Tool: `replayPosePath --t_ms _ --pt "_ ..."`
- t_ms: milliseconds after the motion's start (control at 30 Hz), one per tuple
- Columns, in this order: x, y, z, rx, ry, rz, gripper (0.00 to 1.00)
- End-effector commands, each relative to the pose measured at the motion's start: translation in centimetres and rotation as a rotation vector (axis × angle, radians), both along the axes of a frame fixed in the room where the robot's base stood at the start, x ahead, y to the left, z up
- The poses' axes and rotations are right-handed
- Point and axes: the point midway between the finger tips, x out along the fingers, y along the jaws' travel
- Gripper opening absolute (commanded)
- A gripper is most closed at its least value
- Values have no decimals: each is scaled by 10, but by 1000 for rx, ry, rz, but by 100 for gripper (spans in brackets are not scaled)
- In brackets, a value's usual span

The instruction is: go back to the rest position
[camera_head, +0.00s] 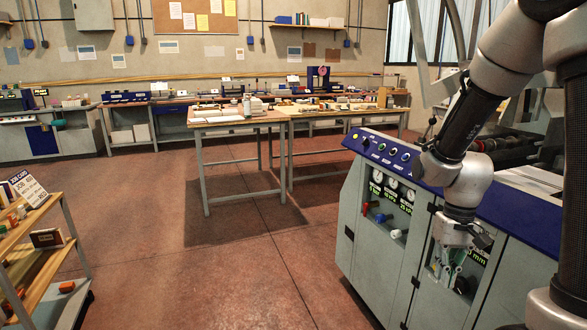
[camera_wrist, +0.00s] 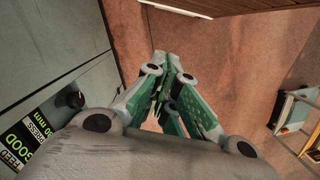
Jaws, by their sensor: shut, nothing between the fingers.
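My gripper (camera_head: 450,269) hangs at the lower right of the head view, pointing down, with green-lined fingers, in front of the grey side of a machine. In the wrist view my gripper (camera_wrist: 177,76) fills the middle. Its fingers meet at the tips and hold nothing. My arm bends above the machine's blue top edge. No loose object is near the fingers.
The grey and blue machine (camera_head: 370,240) with gauges and knobs stands close at right. A wooden shelf cart (camera_head: 35,262) is at the left. Two tables (camera_head: 240,121) stand mid-room, with long benches along the back wall. The red floor (camera_head: 230,270) between is clear.

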Motion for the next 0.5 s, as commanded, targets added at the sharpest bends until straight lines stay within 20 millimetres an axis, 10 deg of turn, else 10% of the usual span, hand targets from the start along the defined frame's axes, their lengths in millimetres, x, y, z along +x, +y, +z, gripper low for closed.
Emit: replayPosePath --t_ms 200,500 --pt "-63 -10 89 -19 -56 79 0" --pt "-106 -17 165 -54 -356 86 0"
